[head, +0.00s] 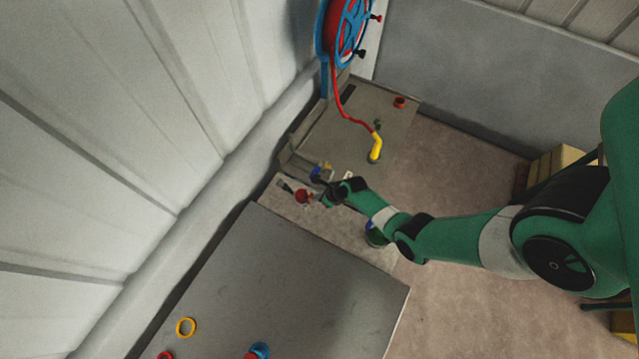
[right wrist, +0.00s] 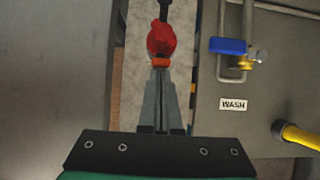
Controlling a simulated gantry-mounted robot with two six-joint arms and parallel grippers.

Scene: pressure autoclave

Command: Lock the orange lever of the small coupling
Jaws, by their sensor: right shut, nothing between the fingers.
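The small coupling (right wrist: 162,38) is red and sits just past my fingertips in the right wrist view, with a dark piece beyond it. Its orange lever (right wrist: 161,63) lies at its near side, right at the fingertips. In the head view the red coupling (head: 302,196) is small, and its lever is not clear. My right gripper (right wrist: 161,70) is shut and empty, its fingers pointing at the lever. I cannot tell whether they touch it. The right gripper also shows in the head view (head: 317,197), beside the coupling. My left gripper is not in view.
A blue-handled valve (right wrist: 228,46) with a bent pipe stands to the right, above a WASH label (right wrist: 233,104). A yellow nozzle (head: 376,148) on a red hose stands on the far panel. A blue hose reel (head: 345,30) hangs behind. A grey table (head: 270,270) with rings lies in front.

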